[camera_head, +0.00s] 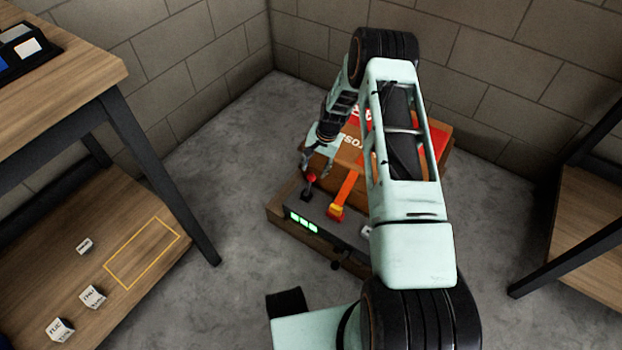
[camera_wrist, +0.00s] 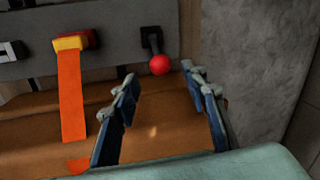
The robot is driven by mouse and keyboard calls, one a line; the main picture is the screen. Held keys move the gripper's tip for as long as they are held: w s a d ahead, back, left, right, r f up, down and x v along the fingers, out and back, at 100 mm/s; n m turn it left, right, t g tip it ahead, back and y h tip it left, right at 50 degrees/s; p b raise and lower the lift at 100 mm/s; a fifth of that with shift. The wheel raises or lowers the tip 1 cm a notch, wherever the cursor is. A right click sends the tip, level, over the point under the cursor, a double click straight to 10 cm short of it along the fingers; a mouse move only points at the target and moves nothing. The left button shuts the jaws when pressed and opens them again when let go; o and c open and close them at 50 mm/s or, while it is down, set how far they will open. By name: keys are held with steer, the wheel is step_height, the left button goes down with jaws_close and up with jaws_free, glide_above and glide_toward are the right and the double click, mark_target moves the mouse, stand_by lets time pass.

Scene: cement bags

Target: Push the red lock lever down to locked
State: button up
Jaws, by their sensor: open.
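The red ball knob of the lock lever (camera_head: 311,178) stands at the left end of a grey panel on the machine in the corner. In the wrist view the red knob (camera_wrist: 160,65) sits on a short black arm at the panel, up and between the lines of my two fingers. My gripper (camera_head: 318,172) is open and empty, just beside and behind the knob in the head view. In the wrist view its fingertips (camera_wrist: 158,78) are spread, with the knob near the gap between them. I cannot tell whether a finger touches the knob.
A brown box (camera_head: 345,150) is behind. A wooden table with a lower shelf (camera_head: 185,247) stands left, another right. Grey floor between is clear.

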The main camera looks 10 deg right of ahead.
mark_target(312, 175)
steer(key=f, duration=0.2)
steer(key=f+b, duration=0.1)
steer(key=f, duration=0.1)
steer(key=a+f+b, duration=0.1)
steer(key=f, duration=0.1)
steer(key=shift+w+f, duration=0.25)
steer(key=shift+w, duration=0.15)
jaws_close()
